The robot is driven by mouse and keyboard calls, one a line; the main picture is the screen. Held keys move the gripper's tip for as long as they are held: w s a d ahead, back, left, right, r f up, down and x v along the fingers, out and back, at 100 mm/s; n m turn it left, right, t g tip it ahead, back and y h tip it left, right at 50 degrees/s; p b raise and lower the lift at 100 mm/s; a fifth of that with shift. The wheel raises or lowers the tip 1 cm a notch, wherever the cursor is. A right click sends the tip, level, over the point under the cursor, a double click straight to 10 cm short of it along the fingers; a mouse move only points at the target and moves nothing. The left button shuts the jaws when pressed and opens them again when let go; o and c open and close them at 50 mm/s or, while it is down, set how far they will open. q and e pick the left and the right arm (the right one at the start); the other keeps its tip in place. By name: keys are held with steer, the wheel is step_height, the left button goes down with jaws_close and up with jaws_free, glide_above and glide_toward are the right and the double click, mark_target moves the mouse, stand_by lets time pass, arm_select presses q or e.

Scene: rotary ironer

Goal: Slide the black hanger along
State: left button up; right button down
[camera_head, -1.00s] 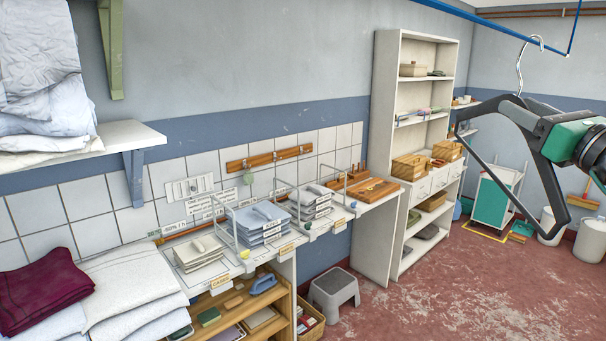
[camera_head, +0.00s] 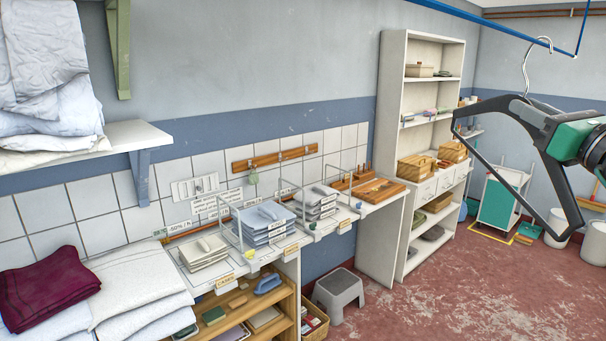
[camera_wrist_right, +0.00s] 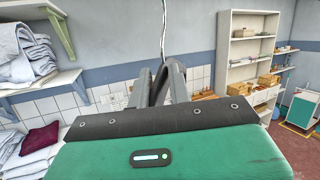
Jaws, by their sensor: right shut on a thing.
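The black hanger (camera_head: 490,107) hangs by its thin silver hook from the blue rail (camera_head: 480,20) at the upper right of the head view. Its frame is tilted, with one end low at the right. My right gripper (camera_head: 524,108), green and black, is shut on the hanger just below the hook. In the right wrist view the grey fingers of this gripper (camera_wrist_right: 163,75) meet under the hook wire (camera_wrist_right: 163,30); the hanger's body is mostly hidden there. My left gripper is not in view.
A white shelf unit (camera_head: 393,120) stands against the back wall, below and behind the hanger. A counter with wire racks and folded cloths (camera_head: 262,222) runs along the wall. A grey step stool (camera_head: 338,290) stands on the floor. The space around the hanger looks clear.

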steer(key=shift+w+d+r, duration=0.1)
steer(key=shift+w+d, duration=0.75)
steer(key=shift+d, duration=0.25)
steer(key=shift+w+d, duration=0.85)
steer(key=shift+d, duration=0.25)
steer(key=w+d, duration=0.4)
steer(key=shift+d+r, duration=0.2)
steer(key=shift+d, duration=0.1)
steer(key=shift+w+d+p, duration=0.9)
steer(key=shift+w+d, duration=1.05)
steer(key=shift+d, duration=0.3)
